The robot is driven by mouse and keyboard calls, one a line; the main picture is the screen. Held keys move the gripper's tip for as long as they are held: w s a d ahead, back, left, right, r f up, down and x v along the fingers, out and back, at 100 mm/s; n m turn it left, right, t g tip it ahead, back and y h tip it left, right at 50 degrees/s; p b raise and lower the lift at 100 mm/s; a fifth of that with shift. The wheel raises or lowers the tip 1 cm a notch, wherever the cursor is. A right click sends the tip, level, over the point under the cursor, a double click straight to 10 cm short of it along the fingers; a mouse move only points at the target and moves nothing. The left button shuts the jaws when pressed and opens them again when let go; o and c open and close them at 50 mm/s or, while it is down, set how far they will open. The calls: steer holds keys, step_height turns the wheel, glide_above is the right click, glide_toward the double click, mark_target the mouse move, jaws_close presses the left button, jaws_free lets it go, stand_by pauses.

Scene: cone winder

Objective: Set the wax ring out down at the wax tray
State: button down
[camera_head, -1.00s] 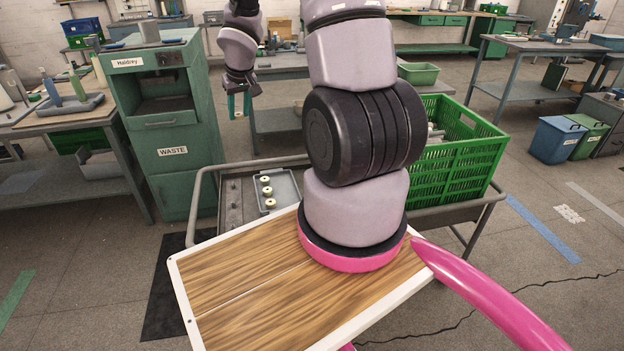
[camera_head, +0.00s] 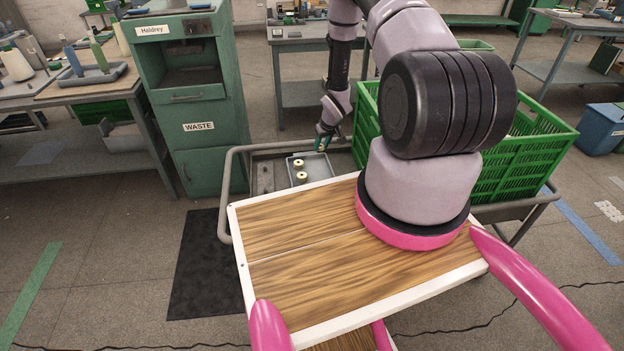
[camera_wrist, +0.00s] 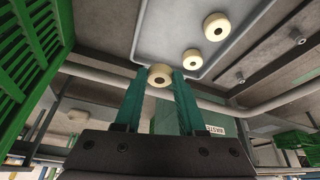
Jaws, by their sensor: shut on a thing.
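My gripper (camera_head: 323,138) is shut on a cream wax ring (camera_wrist: 160,75), which sits between the teal fingertips in the wrist view. In the head view the gripper hangs above the back right part of the grey wax tray (camera_head: 322,172). The held ring appears above the tray, apart from it. Two more cream rings (camera_head: 299,165) (camera_head: 301,177) stand in the tray in a row on its left side. They also show in the wrist view (camera_wrist: 215,27) (camera_wrist: 191,59). The tray's near part is hidden behind the wooden board.
The tray lies on a grey cart (camera_head: 262,172) with a raised rail. A green crate (camera_head: 500,165) stands on the cart right of the tray. The green waste cabinet (camera_head: 205,150) is at the left. My wooden-topped base is in front.

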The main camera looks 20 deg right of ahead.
mark_target(321, 170)
steer(key=shift+s+f, duration=0.3)
steer(key=shift+f, duration=0.3)
step_height(321, 170, down, 9)
steer(key=shift+f, duration=0.15)
steer(key=c, duration=0.8)
jaws_free()
steer(key=shift+f, duration=0.15)
steer(key=shift+o, duration=0.2)
